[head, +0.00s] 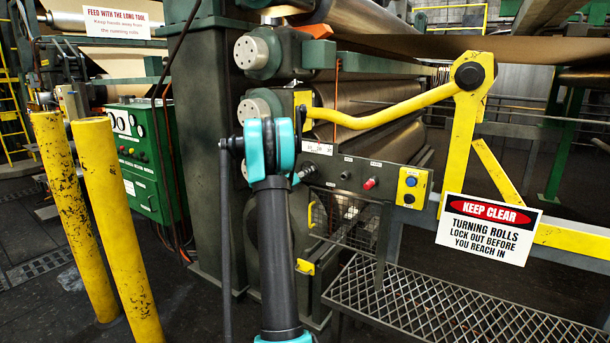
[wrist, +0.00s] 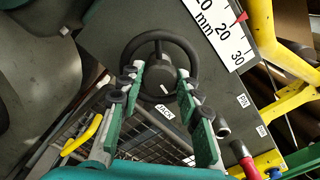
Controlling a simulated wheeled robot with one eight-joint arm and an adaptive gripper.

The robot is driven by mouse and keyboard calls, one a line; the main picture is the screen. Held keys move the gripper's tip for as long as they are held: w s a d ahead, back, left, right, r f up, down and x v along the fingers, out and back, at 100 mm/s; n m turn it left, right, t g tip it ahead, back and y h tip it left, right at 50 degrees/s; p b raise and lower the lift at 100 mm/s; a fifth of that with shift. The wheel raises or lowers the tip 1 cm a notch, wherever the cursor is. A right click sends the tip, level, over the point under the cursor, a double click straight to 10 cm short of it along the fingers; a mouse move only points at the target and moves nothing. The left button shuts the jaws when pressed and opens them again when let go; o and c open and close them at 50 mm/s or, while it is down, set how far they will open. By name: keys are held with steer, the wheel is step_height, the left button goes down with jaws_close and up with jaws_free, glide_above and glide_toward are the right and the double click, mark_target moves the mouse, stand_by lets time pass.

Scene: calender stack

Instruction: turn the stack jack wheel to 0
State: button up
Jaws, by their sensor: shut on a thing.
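The black stack jack wheel (wrist: 158,37) is in the upper middle of the wrist view, on a dark grey panel. Its hub has a pale mark, and a JACK label (wrist: 166,112) sits just below it. My gripper (wrist: 160,86) is shut on the wheel, with one green, black-padded finger at each side of the rim. A white mm scale (wrist: 217,28) lies up and right of the wheel; 20 and 30 show, and the rest is cut off. A red pointer (wrist: 241,16) is at its edge near 20. In the head view my arm hides the gripper and most of the wheel.
A red button (head: 370,183) and a yellow switch box (head: 412,187) are right of the wheel. A yellow bent arm (head: 390,108) crosses above the panel. A wire mesh guard (head: 345,220) hangs below. Two yellow posts (head: 118,230) stand at left.

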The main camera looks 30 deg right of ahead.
steer(key=n, duration=1.3)
steer(key=shift+f, duration=0.15)
stand_by(4.2)
